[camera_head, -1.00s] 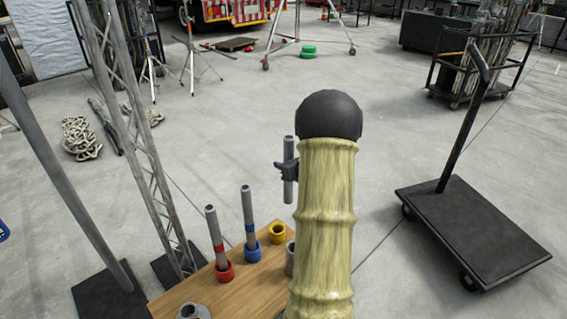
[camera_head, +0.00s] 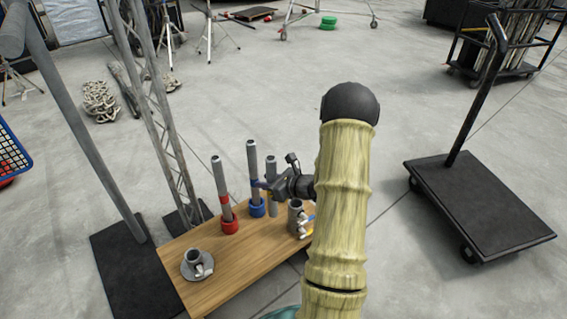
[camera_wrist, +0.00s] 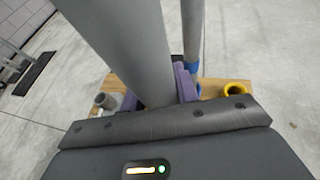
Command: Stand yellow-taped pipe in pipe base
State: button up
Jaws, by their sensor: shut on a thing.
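My gripper (camera_head: 268,187) is shut on a grey pipe (camera_head: 272,170), held roughly upright beside the blue-taped pipe (camera_head: 253,165). In the wrist view the held pipe (camera_wrist: 120,40) passes between the purple fingertips (camera_wrist: 158,90). No yellow tape shows on its visible part. The yellow pipe base (camera_wrist: 236,89) shows there as an open ring with nothing standing in it, apart from the pipe and to its right. In the head view I cannot make out the yellow base around my gripper.
The red-taped pipe (camera_head: 224,188) stands in a red base (camera_head: 229,225), and the blue-taped pipe in a blue base (camera_head: 257,208). The wooden table (camera_head: 215,287) also bears a grey flanged base (camera_head: 196,268) and a grey cup (camera_head: 296,215). A truss stands left; a black cart (camera_head: 475,205) stands right.

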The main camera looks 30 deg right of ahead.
jog(key=s+a+f+n+g+y+b, duration=0.1)
jog(key=s+a+f+n+g+y, duration=0.1)
jog(key=a, duration=0.8)
jog(key=s+a+f+n+g+y+b, duration=0.2)
jog(key=s+a+f+n+g+y, duration=0.1)
jog(key=a, duration=0.6)
notch_tip(320, 180, down, 4)
jog(key=s+n+y, duration=0.1)
jog(key=s, duration=0.1)
jog(key=shift+s+a+r+n, duration=0.25)
jog(key=shift+s+a+n, duration=0.15)
